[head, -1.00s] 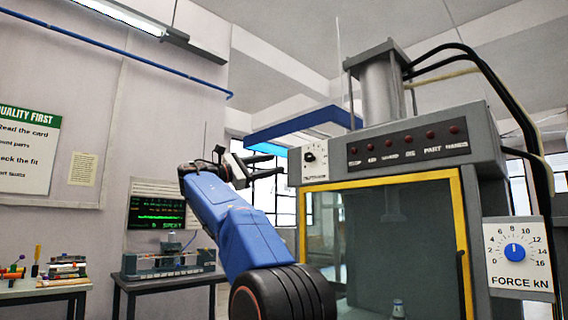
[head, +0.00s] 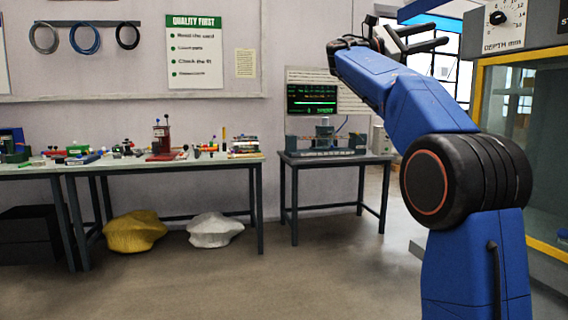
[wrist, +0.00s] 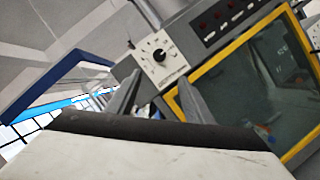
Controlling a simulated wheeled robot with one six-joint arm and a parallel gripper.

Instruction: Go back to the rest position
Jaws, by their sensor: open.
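My gripper (head: 432,34) is at the upper right of the head view, on my raised blue arm. Its two dark fingers stand apart with nothing between them. In the wrist view my gripper (wrist: 160,82) shows its fingers spread in front of a grey machine (wrist: 205,60) with a yellow-framed window. The fingers look clear of the machine, but the distance is hard to judge. The machine also stands at the right edge of the head view (head: 483,90), partly hidden by my arm.
A long workbench (head: 190,165) with several parts stands at the left. A small table (head: 335,160) holds a fixture (head: 325,140) before a dark screen (head: 312,99). Yellow (head: 135,232) and white (head: 215,230) sacks lie under the bench. The floor in front is clear.

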